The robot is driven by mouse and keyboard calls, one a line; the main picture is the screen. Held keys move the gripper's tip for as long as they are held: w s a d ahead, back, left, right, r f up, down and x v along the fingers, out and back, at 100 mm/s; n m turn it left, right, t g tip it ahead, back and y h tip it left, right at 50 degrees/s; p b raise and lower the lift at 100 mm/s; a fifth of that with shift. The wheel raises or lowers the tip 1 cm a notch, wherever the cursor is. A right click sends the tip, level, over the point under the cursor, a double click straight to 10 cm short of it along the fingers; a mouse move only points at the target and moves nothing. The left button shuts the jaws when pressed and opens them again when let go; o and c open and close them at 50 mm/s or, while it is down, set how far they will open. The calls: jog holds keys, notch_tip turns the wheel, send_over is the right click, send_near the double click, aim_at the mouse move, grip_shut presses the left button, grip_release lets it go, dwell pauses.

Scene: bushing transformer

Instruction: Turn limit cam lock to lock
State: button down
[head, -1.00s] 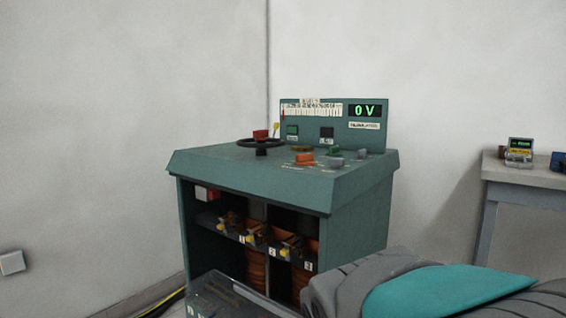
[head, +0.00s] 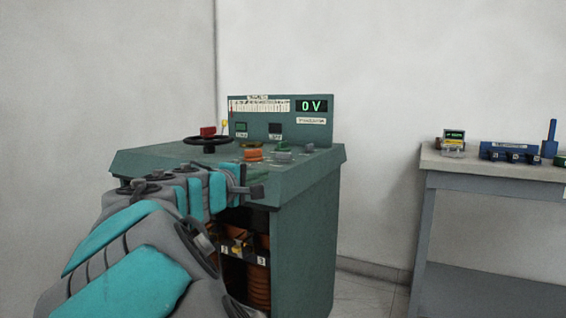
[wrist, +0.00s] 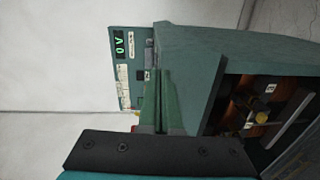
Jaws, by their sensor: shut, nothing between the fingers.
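The teal control console (head: 310,215) stands in front of the wall. Its sloped top carries a black handwheel (head: 206,142) with a red block above it, an orange knob (head: 253,155) and grey knobs (head: 283,156). I cannot tell which part is the limit cam lock; the labels are too small to read. My gripper (head: 257,191) is shut and empty, in front of the console's front edge and below the knobs in the head view. In the wrist view my gripper (wrist: 160,75) shows its fingers together, with the console (wrist: 190,55) beyond them.
The back panel's display (head: 311,106) reads 0 V. Open shelves under the console hold orange coils (head: 257,280). A grey table (head: 470,164) at right holds a small meter (head: 453,139) and blue devices (head: 510,152). Floor between console and table looks clear.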

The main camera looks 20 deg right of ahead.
jog(key=w+a+r, duration=0.1)
jog(key=p, duration=0.1)
send_near(290, 156)
jog(key=shift+n+t, duration=0.3)
jog(key=x, duration=0.6)
jog(key=shift+w+a+f, duration=0.15)
jog(key=shift+w+f, duration=0.05)
jog(key=shift+w, duration=0.25)
jog(key=shift+w+d+h, duration=0.15)
jog(key=shift+d+h, duration=0.1)
jog(key=shift+h, duration=0.05)
jog(key=shift+s+d+f+b, duration=0.1)
jog(key=shift+s+d+b, duration=0.15)
jog(key=shift+b, duration=0.2)
jog(key=shift+d, duration=0.2)
